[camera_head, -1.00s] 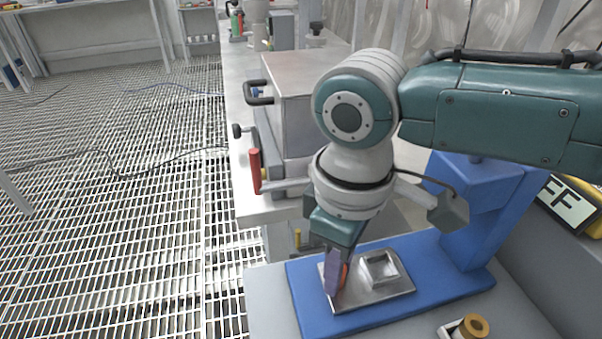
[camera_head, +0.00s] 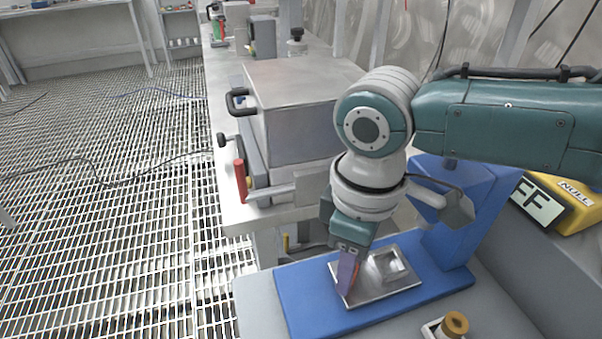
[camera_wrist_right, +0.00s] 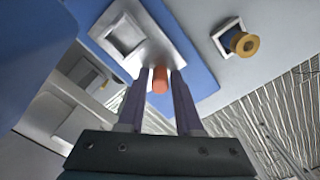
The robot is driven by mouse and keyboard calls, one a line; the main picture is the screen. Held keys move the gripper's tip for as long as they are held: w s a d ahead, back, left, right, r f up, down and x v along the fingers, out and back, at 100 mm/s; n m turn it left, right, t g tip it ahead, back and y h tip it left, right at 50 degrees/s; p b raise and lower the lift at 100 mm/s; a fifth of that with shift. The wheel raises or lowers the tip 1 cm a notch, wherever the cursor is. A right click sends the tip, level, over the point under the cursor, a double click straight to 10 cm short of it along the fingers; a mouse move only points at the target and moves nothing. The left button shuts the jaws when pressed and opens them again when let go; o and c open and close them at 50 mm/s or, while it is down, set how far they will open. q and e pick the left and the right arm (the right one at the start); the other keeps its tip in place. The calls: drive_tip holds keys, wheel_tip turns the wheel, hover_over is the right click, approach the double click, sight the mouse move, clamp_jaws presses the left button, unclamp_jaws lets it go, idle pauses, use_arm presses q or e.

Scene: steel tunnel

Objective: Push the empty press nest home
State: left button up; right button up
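The press nest is a grey metal plate (camera_head: 399,287) with an empty square pocket, lying on the blue press base (camera_head: 300,308). Its pocketed plate also shows in the wrist view (camera_wrist_right: 104,18). An orange knob (camera_wrist_right: 160,80) stands at the nest's near edge. My right gripper (camera_head: 347,288) points down at the nest's left side. In the wrist view its two purple fingers (camera_wrist_right: 160,84) stand either side of the knob, apart, with narrow gaps beside it. In the head view the fingers mostly hide the knob. My left gripper is not in view.
The blue press column (camera_head: 457,220) rises to the right of the nest. A brass-coloured cylinder (camera_head: 455,324) sits in a small holder near the front. A grey box (camera_head: 300,110) with a red-handled lever (camera_head: 240,182) stands on the bench behind. Open grating floor lies left.

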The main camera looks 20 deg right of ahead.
drive_tip(key=shift+o, duration=1.3)
wheel_tip(320, 180, up, 10)
drive_tip(key=shift+p, duration=1.2)
